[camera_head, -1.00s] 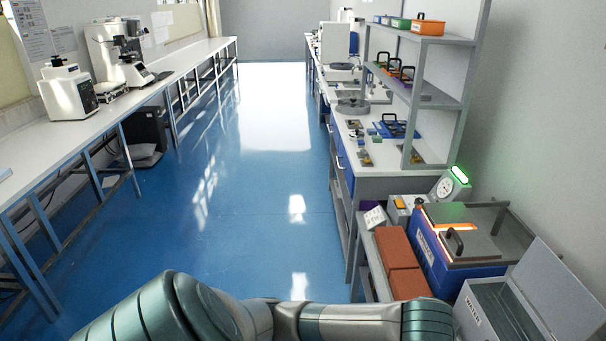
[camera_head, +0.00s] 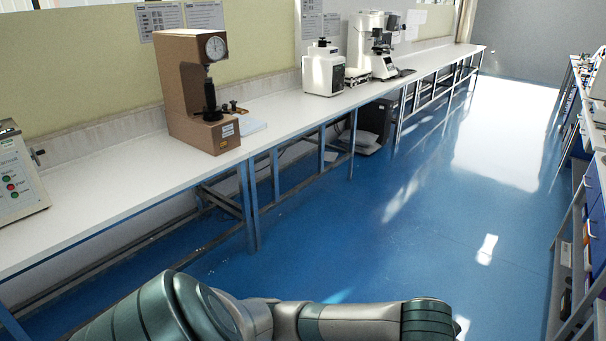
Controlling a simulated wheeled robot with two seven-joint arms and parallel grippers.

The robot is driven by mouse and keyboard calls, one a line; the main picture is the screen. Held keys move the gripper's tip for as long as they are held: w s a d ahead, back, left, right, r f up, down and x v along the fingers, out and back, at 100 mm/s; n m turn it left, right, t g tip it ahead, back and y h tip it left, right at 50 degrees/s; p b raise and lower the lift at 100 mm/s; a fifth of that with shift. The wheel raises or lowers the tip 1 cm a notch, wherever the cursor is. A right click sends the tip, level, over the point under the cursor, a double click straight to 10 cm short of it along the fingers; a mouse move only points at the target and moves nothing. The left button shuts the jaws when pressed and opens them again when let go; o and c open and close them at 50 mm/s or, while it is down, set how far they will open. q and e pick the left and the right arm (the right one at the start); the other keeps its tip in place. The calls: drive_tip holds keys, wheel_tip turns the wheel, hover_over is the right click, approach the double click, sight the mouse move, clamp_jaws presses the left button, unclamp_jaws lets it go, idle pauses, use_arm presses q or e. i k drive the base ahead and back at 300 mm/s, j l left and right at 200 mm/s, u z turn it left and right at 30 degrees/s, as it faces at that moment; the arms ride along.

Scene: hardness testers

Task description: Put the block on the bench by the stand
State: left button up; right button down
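The long white bench (camera_head: 110,213) runs along the left wall and away toward the back. A brown hardness tester (camera_head: 190,92) with a round dial stands on it. Small dark and brass pieces (camera_head: 232,107) lie beside the tester, too small to tell apart. I cannot make out which thing is the block or the stand. One of my arms crosses the bottom of the view, well short of the bench. Neither gripper's fingers show, and whatever they may hold is hidden.
A white instrument (camera_head: 323,70) and a microscope-like tester (camera_head: 380,55) stand farther along the bench. A grey control box (camera_head: 18,178) is at the near left. Open blue floor (camera_head: 400,240) lies between this bench and the right-hand bench (camera_head: 590,190).

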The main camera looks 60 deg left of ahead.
sight(128, 182)
drive_tip(key=j+u, duration=0.9)
drive_tip(key=i+j+u, duration=0.1)
drive_tip(key=j+u, duration=0.2)
drive_tip(key=u, duration=0.15)
drive_tip(key=i+j+u, duration=0.2)
drive_tip(key=j, duration=0.3)
drive_tip(key=i+j+u, duration=0.15)
drive_tip(key=i+j, duration=0.15)
drive_tip(key=j, duration=0.2)
drive_tip(key=i+j+u, duration=0.2)
drive_tip(key=j, duration=0.2)
drive_tip(key=i+j, duration=0.55)
drive_tip(key=j, duration=0.15)
